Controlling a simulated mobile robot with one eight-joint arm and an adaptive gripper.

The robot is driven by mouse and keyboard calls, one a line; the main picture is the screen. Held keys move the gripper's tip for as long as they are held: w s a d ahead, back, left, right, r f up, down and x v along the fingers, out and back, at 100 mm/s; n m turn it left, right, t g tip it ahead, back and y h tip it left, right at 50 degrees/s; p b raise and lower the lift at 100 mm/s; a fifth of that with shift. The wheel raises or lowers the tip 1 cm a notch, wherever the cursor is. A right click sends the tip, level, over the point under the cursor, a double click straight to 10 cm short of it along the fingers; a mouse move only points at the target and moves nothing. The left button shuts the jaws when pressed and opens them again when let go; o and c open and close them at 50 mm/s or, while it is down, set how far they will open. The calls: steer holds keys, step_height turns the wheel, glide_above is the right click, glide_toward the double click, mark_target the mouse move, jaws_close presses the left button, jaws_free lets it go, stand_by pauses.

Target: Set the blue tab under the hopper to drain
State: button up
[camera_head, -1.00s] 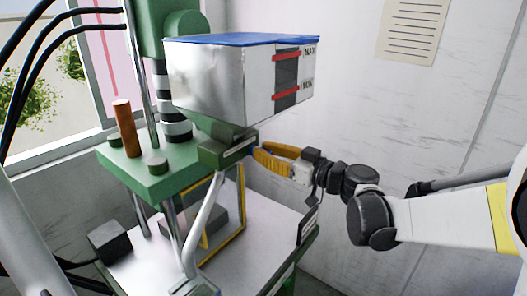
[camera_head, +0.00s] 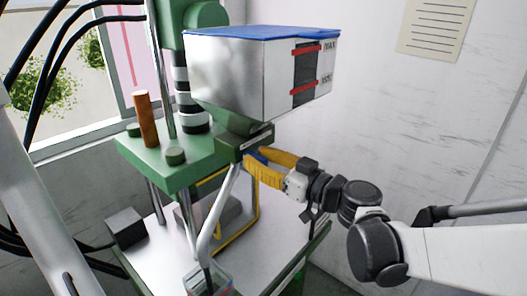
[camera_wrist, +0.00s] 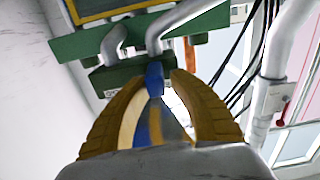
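The hopper (camera_head: 225,75) is a grey metal box with a blue lid, above a green outlet block (camera_head: 232,146). The blue tab (camera_head: 258,157) shows in part between my yellow fingers, just under the block. In the wrist view the blue tab (camera_wrist: 154,78) stands upright at the block's edge, between the fingertips. Contact on the left side cannot be told. Which setting the tab is in cannot be told.
A silver drain pipe (camera_head: 212,218) runs down from the block to a clear container (camera_head: 208,281). A yellow-framed guard (camera_head: 256,205) stands behind it. The green press plate (camera_head: 160,165) is to the left. The wall is on the right.

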steer(key=shift+o, duration=0.6)
steer(key=shift+a, duration=0.15)
steer(key=shift+s+d, duration=0.15)
steer(key=shift+d, duration=0.15)
steer(key=v, duration=1.1)
steer(key=shift+s+d, duration=0.15)
steer(key=shift+s, duration=0.1)
